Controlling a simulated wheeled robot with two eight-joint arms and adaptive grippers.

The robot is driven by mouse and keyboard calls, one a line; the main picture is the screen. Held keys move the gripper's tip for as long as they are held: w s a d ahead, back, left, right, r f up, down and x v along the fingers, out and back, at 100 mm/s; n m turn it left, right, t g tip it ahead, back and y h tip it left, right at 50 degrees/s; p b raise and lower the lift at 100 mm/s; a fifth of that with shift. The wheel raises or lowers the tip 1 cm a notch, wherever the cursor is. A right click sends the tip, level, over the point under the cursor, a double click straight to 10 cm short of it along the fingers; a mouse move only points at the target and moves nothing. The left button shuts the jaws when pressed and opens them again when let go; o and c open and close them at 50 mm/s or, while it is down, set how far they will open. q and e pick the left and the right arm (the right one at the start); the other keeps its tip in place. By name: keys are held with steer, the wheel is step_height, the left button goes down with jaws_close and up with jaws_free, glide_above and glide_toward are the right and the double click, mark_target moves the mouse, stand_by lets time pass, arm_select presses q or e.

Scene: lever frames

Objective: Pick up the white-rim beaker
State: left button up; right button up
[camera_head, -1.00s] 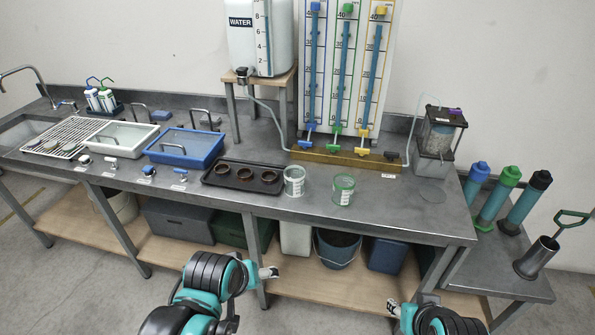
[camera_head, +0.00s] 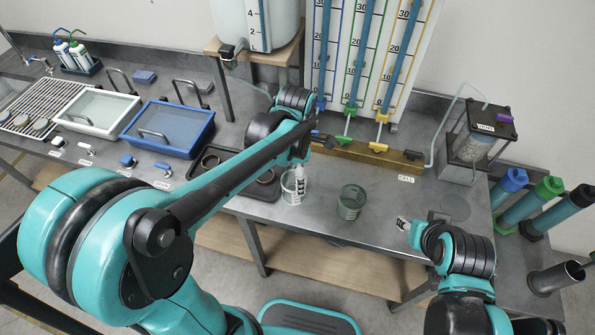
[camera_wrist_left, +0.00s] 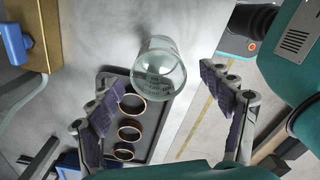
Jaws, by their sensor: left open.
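The white-rim beaker (camera_head: 287,187) is clear glass and stands on the bench beside the black tray, partly hidden by my left gripper (camera_head: 301,182). In the left wrist view the beaker (camera_wrist_left: 160,72) lies between the two spread fingers of the left gripper (camera_wrist_left: 162,84), near their tips. The fingers are open with a gap on each side, and I see no contact. The green-rim beaker (camera_head: 351,202) stands to the right. My right gripper (camera_head: 403,224) is near the bench's front edge, away from both beakers; its jaws are too small to read.
The black tray (camera_wrist_left: 161,119) with ring-shaped pieces lies next to the beaker. A wooden base (camera_head: 375,153) with tubes stands behind. Blue (camera_head: 191,143) and white (camera_head: 78,119) basins are at left. The bench right of the green-rim beaker is mostly clear.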

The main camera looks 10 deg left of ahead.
arm_select(q)
step_height(320, 180, down, 3)
steer(key=shift+r+b, duration=0.2)
steer(key=shift+b, duration=0.4)
steer(key=f+b, duration=0.1)
steer(key=f, duration=0.2)
steer(key=f+b, duration=0.1)
steer(key=f, duration=0.1)
steer(key=shift+a+f+b, duration=0.1)
steer(key=shift+a+b, duration=0.2)
steer(key=shift+a, duration=0.05)
steer(key=shift+c, duration=0.6)
steer(key=c, duration=1.1)
